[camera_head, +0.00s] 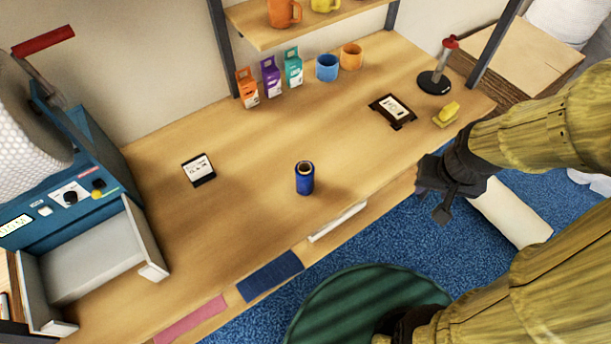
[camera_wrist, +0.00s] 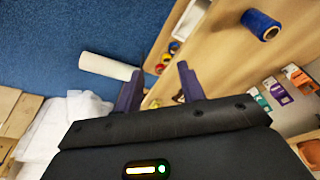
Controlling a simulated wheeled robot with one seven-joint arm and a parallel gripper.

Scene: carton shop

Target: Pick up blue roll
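The blue roll (camera_head: 305,178) stands upright on the wooden table (camera_head: 240,215), near the middle of its front part, with a tan core showing at its top. In the wrist view the blue roll (camera_wrist: 261,25) is at the upper right, on the table. My gripper (camera_head: 441,195) is off to the right of the roll, beyond the table's front edge, over the blue floor. In the wrist view the two fingers of my gripper (camera_wrist: 158,88) stand apart with nothing between them. The gripper is clear of the roll.
A blue machine (camera_head: 85,180) with a tray stands at the left. Small cartons (camera_head: 270,77) and mugs (camera_head: 327,68) line the back. A black card stand (camera_head: 393,109), a yellow object (camera_head: 447,114) and a red-topped stand (camera_head: 437,75) are at the right. Table around the roll is clear.

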